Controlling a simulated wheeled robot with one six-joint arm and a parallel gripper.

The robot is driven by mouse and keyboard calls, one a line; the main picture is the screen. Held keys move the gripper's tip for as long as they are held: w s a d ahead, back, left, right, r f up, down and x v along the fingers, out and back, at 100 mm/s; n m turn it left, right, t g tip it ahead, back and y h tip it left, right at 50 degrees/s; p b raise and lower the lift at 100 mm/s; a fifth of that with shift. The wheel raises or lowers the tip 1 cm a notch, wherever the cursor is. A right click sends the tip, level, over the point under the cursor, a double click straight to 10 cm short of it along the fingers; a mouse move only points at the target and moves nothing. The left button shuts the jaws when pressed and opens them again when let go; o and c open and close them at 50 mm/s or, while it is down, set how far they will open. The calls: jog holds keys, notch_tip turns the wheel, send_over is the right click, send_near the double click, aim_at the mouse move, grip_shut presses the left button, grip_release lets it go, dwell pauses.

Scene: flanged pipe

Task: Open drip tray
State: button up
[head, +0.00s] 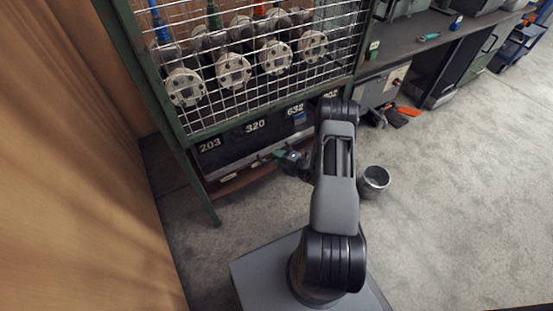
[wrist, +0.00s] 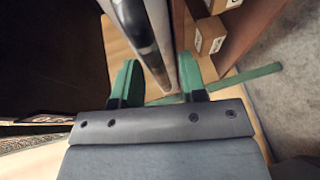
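The dark drawer-like front with white numbers 203, 320 and 632 (head: 233,149) sits low under the mesh rack in the head view. I take it to be the drip tray; it looks shut, though my arm hides its right part. I cannot tell whether the fingers touch these.
Several flanged pipe ends (head: 234,71) stand behind the wire mesh (head: 290,100). A green rack leg (head: 200,190) stands at left, beside the wooden wall (head: 70,180). A metal cup (head: 374,181) stands on the floor right of my arm. Open grey floor (head: 460,190) lies to the right.

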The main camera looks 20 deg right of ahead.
jog(key=shift+w+a, duration=0.25)
jog(key=shift+w, duration=0.15)
jog(key=shift+c, duration=0.3)
grip_shut()
